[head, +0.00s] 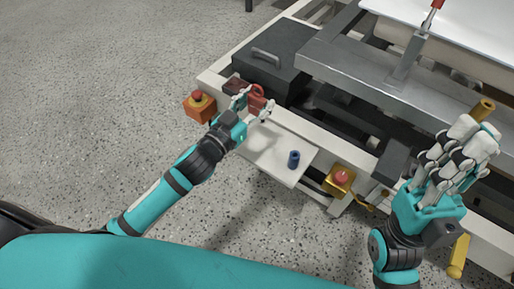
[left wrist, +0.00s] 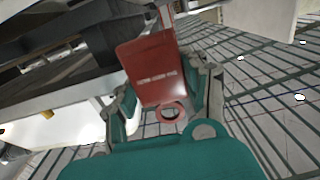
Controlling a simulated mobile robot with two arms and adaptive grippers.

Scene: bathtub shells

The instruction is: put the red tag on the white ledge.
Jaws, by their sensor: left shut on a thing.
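The red tag (head: 257,103) is a flat plate with a ring at one end. My left gripper (head: 253,106) is shut on it, near the front edge of the machine frame and just beyond the white ledge. In the left wrist view the tag (left wrist: 152,68) stands between the two fingers, with its ring (left wrist: 171,111) toward the palm. The white ledge (head: 262,158) is a flat plate jutting from the frame, to the right of and below my left gripper. My right gripper (head: 466,146) is at the right, over the frame; its finger opening is unclear.
A small dark blue cylinder (head: 294,159) stands on the ledge. An orange box with a red button (head: 200,106) is left of the tag, and a yellow one (head: 340,179) is right of the ledge. A black case (head: 270,62) lies behind. The ledge's left part looks clear.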

